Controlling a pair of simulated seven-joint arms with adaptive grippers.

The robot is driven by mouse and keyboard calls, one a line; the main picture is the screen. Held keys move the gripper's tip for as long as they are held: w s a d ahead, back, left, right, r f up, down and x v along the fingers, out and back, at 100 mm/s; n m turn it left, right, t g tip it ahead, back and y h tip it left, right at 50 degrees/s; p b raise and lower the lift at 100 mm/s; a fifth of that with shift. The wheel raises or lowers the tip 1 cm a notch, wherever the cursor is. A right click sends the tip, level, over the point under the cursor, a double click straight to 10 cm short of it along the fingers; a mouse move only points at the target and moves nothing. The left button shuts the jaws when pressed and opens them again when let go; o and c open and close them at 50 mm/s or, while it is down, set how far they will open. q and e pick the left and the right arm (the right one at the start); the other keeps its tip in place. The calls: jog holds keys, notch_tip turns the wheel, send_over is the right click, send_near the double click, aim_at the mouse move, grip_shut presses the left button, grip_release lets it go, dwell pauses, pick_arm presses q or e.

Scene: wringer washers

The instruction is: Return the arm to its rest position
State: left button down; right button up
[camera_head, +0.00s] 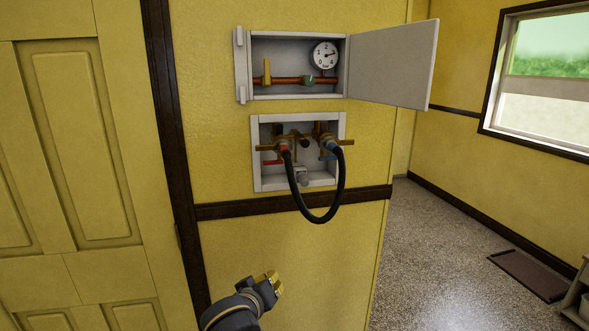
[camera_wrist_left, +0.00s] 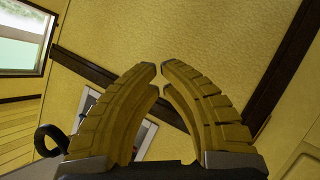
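My left gripper (camera_head: 273,281) is low in the head view, in front of the yellow wall and below the dark rail. It holds nothing. In the left wrist view its two yellow ribbed fingers (camera_wrist_left: 160,72) curve in until their tips nearly meet, with only a thin gap between them. The wall and rail lie behind them. My right gripper is in neither view.
A recessed valve box (camera_head: 256,180) has a black hose (camera_head: 321,217) looped between two taps. Above it, a gauge box (camera_head: 292,49) stands open, its grey door (camera_head: 391,63) swung right. A yellow panelled door (camera_head: 88,150) is left.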

pick_arm(q)
jog(key=s+a+f+m+g+y, duration=0.3)
jog(key=s+a+f+m+y, duration=0.1)
jog(key=s+a+f, duration=1.1)
jog(key=s+a+f+m+g+y, duration=0.1)
jog(key=s+a+f+m, duration=0.15)
jog(key=s, duration=0.35)
jog(key=s+a+f+m+g+y, duration=0.1)
jog(key=s+a+f+m, duration=0.2)
jog(key=s, duration=0.4)
jog(key=s+a+f+m+g+y, duration=0.1)
jog(key=s+a+f+m+y, duration=0.1)
jog(key=s+a, duration=0.3)
jog(key=s+d+f+g+h, duration=0.1)
jog(key=s+d+f+h, duration=0.15)
jog(key=f, duration=1.35)
jog(key=s+d+f+g+h, duration=0.1)
jog(key=d+f, duration=0.3)
jog(key=f, duration=1.1)
jog(key=s+f+n+g+h, duration=0.1)
jog(key=s+f+n+g, duration=0.2)
jog(key=s+f, duration=1.7)
jog(key=shift+s+f+n, duration=0.35)
jog(key=shift+s, duration=0.7)
